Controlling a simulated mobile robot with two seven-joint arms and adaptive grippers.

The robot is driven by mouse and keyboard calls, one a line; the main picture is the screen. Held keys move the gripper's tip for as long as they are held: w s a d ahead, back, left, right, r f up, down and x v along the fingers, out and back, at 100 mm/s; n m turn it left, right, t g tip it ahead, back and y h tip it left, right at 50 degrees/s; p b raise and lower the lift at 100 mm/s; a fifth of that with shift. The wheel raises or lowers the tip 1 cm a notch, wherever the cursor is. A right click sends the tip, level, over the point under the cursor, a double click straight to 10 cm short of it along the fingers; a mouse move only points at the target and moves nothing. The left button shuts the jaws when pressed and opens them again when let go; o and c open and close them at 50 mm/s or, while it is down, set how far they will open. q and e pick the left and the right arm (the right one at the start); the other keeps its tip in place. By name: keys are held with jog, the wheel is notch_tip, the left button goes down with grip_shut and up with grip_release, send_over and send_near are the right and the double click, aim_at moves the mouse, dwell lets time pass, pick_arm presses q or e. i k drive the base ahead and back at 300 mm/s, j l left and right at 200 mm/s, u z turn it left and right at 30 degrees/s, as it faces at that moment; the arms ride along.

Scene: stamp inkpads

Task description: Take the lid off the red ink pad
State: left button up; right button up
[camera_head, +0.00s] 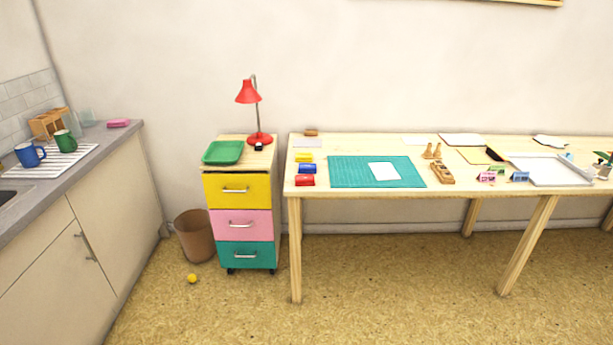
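The red ink pad (305,180) lies near the front left corner of the wooden table (330,191). It is small in the view, and I cannot make out the seam between its lid and base. A blue ink pad (307,168) lies just behind it, and a yellow one (304,157) lies behind the blue one. Neither of my grippers is in the head view, and nothing is touching the red pad.
A green cutting mat (345,172) with white paper (384,171) lies right of the pads. Left of the table stands a drawer unit (238,216) with a red lamp (248,93) and green tray (223,152). The floor (380,285) in front is clear except for a yellow ball (192,278).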

aim_at(301, 178)
jog(key=i+l+u, duration=0.25)
jog(key=i+l, duration=0.5)
jog(key=i, duration=0.1)
